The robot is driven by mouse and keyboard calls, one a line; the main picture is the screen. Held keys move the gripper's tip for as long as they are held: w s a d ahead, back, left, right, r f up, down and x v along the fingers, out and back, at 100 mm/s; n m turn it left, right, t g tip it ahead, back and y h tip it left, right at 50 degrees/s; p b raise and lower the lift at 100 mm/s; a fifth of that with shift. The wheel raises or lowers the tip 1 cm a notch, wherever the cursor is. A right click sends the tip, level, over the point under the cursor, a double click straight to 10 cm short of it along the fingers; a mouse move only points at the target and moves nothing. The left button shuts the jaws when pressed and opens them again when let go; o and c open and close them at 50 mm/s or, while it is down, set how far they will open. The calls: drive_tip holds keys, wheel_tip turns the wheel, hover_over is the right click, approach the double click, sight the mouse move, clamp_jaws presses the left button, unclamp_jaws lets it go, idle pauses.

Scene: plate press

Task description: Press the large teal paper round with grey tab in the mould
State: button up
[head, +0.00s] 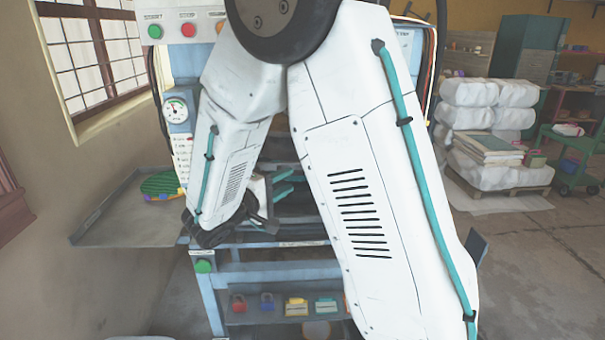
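My gripper (285,180) is at the front of the press opening, left of the middle of the picture. Its two teal fingers are spread apart, and I see nothing between them. The press (168,70) stands behind my arm. Its mould is mostly hidden by the arm; only a dark part of the opening shows beside the fingers. I cannot make out a large teal paper round with a grey tab. A green ridged round (162,182) lies on the side tray (125,230) at left, with coloured bits under its edge.
Start and stop buttons (155,31) and a gauge (176,110) are on the press. A lower shelf (265,318) holds several small coloured items. White wrapped bundles (475,118) and a green trolley (570,155) stand at right. Some floor there is clear.

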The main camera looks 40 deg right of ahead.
sight(300, 174)
drive_tip(key=d, duration=0.4)
drive_tip(key=w+d, duration=0.1)
drive_tip(key=d, duration=0.1)
drive_tip(key=shift+d, duration=0.4)
clamp_jaws()
